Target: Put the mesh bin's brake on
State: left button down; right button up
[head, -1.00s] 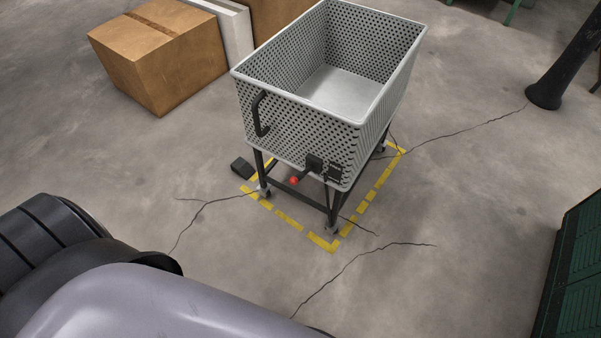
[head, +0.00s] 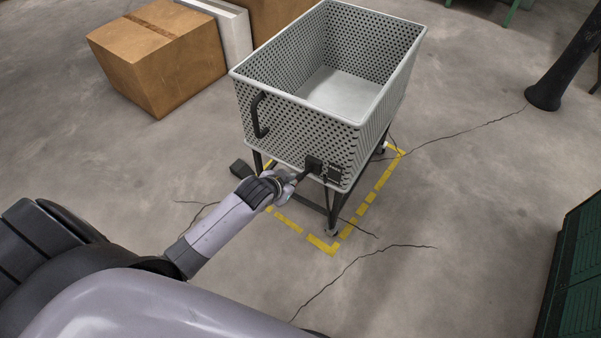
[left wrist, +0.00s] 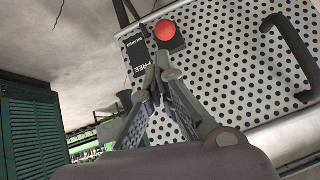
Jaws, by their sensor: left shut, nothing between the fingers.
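The mesh bin (head: 290,120) is a pale grey perforated box on a dark wheeled frame, upright inside yellow floor marks. Its brake lever has a black mount (head: 315,164) low on the near end panel. The lever's red knob (left wrist: 166,31) shows in the left wrist view, beside a black plate (left wrist: 137,50) reading BRAKED and FREE. My left gripper (head: 289,180) is at the lever in the head view and hides the knob there. In the left wrist view its fingers (left wrist: 160,72) are shut and empty, their tips just below the knob; contact cannot be told. My right gripper is not in view.
Cardboard boxes (head: 160,55) and a white panel (head: 228,32) stand behind left of the bin. A dark post (head: 575,60) stands at the right, a green cabinet (head: 575,270) at the lower right. Cracked floor (head: 420,200) right of the bin is clear.

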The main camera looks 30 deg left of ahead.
pick_arm(q)
jog(key=shift+t, duration=0.4)
jog(key=r, duration=0.2)
jog(key=w+r, duration=0.1)
jog(key=r, duration=0.2)
jog(key=shift+w+d+r, duration=0.3)
jog(key=shift+f, duration=0.1)
jog(key=b, duration=0.2)
send_over(299, 175)
jog(key=s+d, duration=0.1)
jog(key=d, duration=0.1)
notch_tip(299, 175, down, 9)
jog(key=shift+s+a+f, duration=0.25)
jog(key=shift+s+f, duration=0.15)
jog(key=shift+f, duration=0.1)
jog(key=shift+s+f, duration=0.25)
jog(key=shift+s, duration=0.05)
